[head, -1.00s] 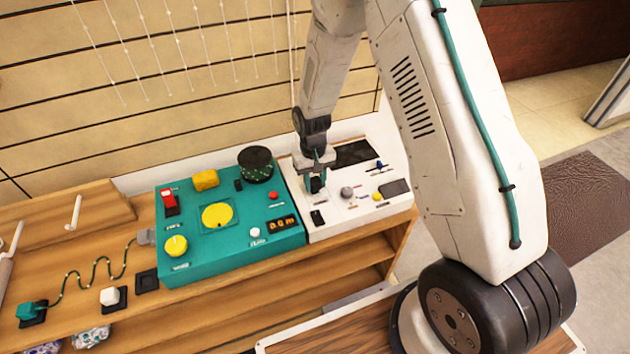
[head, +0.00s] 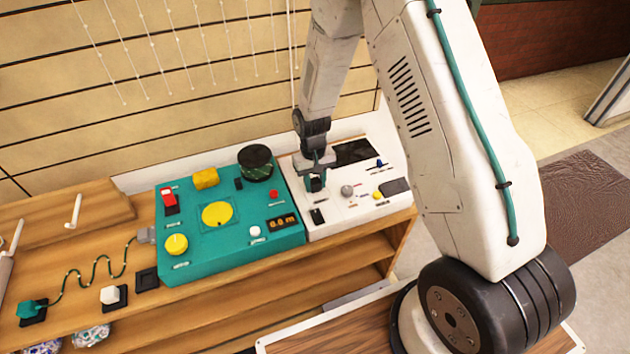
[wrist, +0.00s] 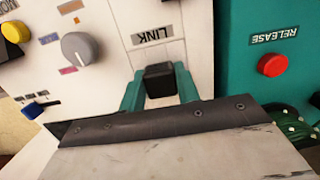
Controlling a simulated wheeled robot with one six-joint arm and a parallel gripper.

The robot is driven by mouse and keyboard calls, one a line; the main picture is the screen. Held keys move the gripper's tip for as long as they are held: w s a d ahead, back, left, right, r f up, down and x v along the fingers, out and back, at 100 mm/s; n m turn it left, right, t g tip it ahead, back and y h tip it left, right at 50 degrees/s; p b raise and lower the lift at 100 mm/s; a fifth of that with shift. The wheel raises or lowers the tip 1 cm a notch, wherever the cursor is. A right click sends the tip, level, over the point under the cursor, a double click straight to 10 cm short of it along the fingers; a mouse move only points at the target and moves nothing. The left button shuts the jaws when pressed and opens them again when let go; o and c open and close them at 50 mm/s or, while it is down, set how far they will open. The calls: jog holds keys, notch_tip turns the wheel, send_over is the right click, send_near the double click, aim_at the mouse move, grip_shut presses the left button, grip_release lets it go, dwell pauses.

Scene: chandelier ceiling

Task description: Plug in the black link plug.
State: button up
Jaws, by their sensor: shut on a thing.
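My gripper (head: 316,184) is over the left part of the white panel (head: 345,205). In the wrist view my gripper (wrist: 161,88) has its teal fingers closed on the sides of the black link plug (wrist: 160,78). The plug is beside the upside-down LINK label (wrist: 153,34). A black rectangular piece (head: 317,216) shows on the panel just in front of the gripper in the head view. The fingers and gripper body hide the plug's underside, so I cannot tell whether it is seated.
The teal console (head: 235,240) adjoins the panel on the left, with a red release button (wrist: 272,65). A grey knob (head: 347,190), yellow knob (head: 378,195) and blue lever (head: 379,163) stand to the gripper's right. A white plug (head: 110,295) sits further left.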

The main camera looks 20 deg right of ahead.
jog(key=o, duration=1.5)
jog(key=shift+c, duration=0.2)
jog(key=shift+r, duration=3.7)
grip_shut()
jog(key=shift+w, duration=0.2)
